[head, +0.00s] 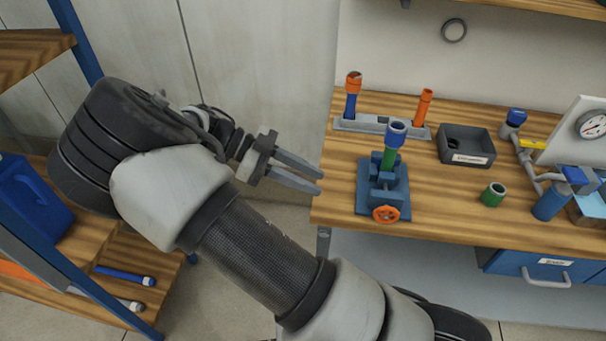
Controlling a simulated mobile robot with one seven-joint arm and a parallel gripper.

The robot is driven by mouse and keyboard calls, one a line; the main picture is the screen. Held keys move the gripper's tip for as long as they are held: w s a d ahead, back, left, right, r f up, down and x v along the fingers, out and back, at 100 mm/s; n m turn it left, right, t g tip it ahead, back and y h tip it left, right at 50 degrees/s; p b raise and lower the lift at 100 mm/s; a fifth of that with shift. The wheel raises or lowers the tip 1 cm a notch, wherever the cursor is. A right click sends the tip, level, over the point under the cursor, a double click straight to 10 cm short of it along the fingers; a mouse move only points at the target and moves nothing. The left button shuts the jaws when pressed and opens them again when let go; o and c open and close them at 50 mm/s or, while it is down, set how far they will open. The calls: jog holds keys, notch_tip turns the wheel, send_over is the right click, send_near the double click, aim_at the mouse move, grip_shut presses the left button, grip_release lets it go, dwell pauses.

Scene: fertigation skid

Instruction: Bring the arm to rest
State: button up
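My gripper (319,182) is in the head view, left of the wooden workbench (450,223) and close to its left edge. Its two grey fingers point right and stand apart with a narrow gap. Nothing shows between them. My arm reaches up from the lower right, bends at the left, and folds back toward the bench. The gripper touches nothing that I can see.
On the bench stand a blue vise (383,187) holding a green and blue cylinder (391,147), a grey rack (370,126), a black bin (466,146), a green ring (493,194) and pipework with a gauge (592,125). A shelf (108,238) with a blue jug (30,199) is at left.

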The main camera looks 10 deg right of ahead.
jog(key=shift+v, duration=0.75)
jog(key=s+d+r+n+t+y+p, duration=0.3)
jog(key=s+r+n+y, duration=0.1)
jog(key=r+n, duration=0.3)
jog(key=s+d+r+n+t+y+p, duration=0.2)
jog(key=s+r+n, duration=0.4)
jog(key=r, duration=0.4)
jog(key=s+d+r+n+t+y+p, duration=0.3)
jog(key=s+r+n+t+y+p, duration=0.1)
jog(key=r+n, duration=0.4)
jog(key=shift+s+d+r+y, duration=0.3)
jog(key=shift+s+y, duration=0.5)
jog(key=shift+y, duration=0.3)
